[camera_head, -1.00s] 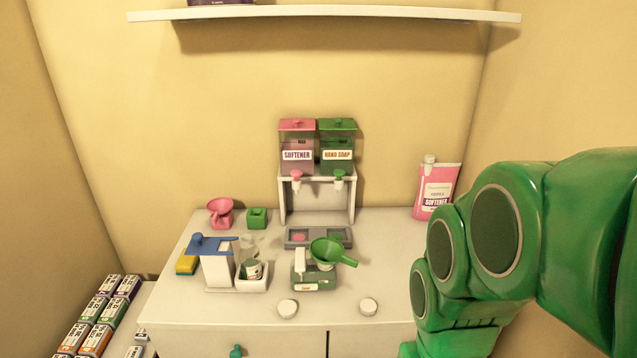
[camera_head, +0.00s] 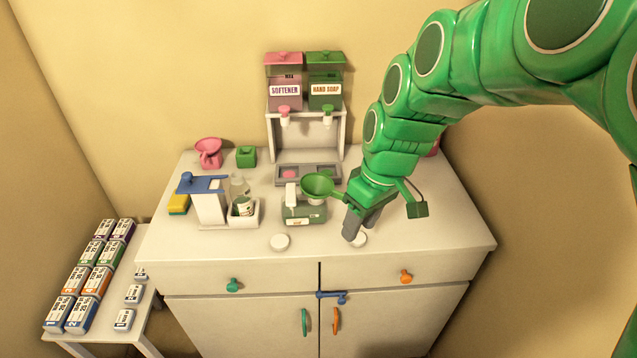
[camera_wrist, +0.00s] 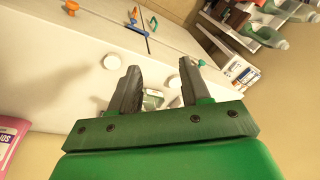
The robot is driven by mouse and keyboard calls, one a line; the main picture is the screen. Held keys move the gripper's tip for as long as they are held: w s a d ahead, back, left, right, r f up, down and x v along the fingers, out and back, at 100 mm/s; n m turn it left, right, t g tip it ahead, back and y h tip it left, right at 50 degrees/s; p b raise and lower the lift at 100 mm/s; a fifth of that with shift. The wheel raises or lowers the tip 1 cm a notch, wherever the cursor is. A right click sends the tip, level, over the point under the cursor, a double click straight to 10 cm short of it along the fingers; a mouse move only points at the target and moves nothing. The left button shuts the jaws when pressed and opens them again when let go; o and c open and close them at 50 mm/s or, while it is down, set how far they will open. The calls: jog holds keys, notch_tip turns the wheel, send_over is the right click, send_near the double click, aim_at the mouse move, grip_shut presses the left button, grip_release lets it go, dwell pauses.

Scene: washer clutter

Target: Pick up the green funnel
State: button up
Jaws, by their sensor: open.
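The green funnel (camera_head: 317,183) rests on top of a green-based bottle or dispenser (camera_head: 303,212) on the white counter. Its bowl faces up and its handle points right, towards my gripper. My gripper (camera_head: 357,230) is open and points down, just right of the funnel's handle. Whether it touches the handle I cannot tell. In the wrist view the two dark fingers (camera_wrist: 158,85) are spread apart with nothing clearly held between them. Part of the green-based dispenser (camera_wrist: 152,98) shows beyond them there. I cannot make out the funnel in the wrist view.
White round lids (camera_head: 280,242) lie at the counter's front, one partly behind my fingers. A white caddy (camera_head: 244,217) with a bottle stands left of the dispenser. The softener and soap stand (camera_head: 305,120) is behind. A pink funnel (camera_head: 208,152) sits at the back left. The front-right counter is clear.

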jog(key=w+f+n+y, duration=0.1)
jog(key=w+f+n, duration=0.15)
jog(key=w, duration=0.75)
jog(key=n+t, duration=0.2)
jog(key=n, duration=0.1)
send_over(338, 192)
jog(key=s+d, duration=0.1)
jog(key=d, duration=0.1)
notch_tip(338, 192, down, 2)
jog(key=shift+f+y, duration=0.2)
jog(key=shift+y, duration=0.2)
jog(key=shift+x, duration=3.85)
grip_shut()
